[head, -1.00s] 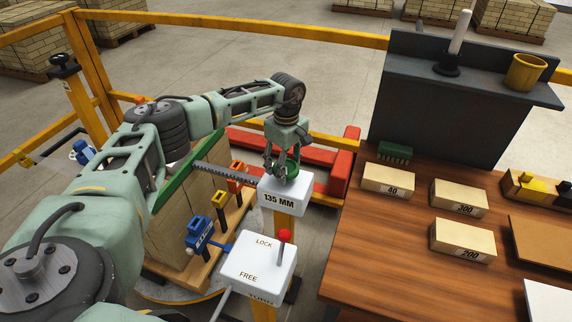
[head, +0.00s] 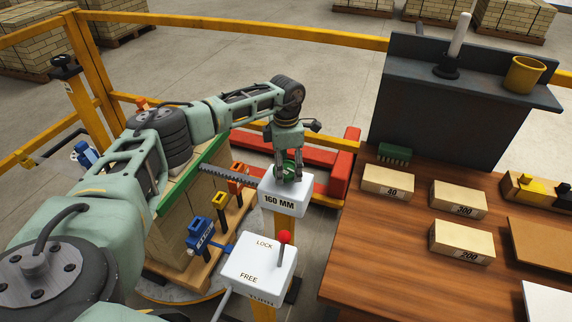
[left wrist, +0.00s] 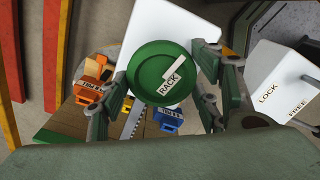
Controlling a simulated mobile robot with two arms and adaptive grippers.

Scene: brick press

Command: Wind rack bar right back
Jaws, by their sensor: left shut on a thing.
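The toothed grey rack bar (head: 218,178) runs from the green-edged wooden block (head: 192,172) to a white box (head: 284,196) reading 160 MM. A round green knob (left wrist: 163,72) marked RACK sits on top of this box; it is partly hidden in the head view (head: 288,170). My left gripper (head: 288,174) points down over the box and is shut on the knob. In the left wrist view its fingers (left wrist: 155,82) stand on both sides of the knob. My right gripper is not in view.
A white LOCK/FREE box (head: 258,268) with a red-topped lever (head: 284,240) stands in front. Blue (head: 200,233), yellow (head: 220,202) and orange (head: 238,178) clamps line the block. A wooden bench (head: 370,260) with labelled blocks is at right. Yellow rails (head: 250,35) run behind.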

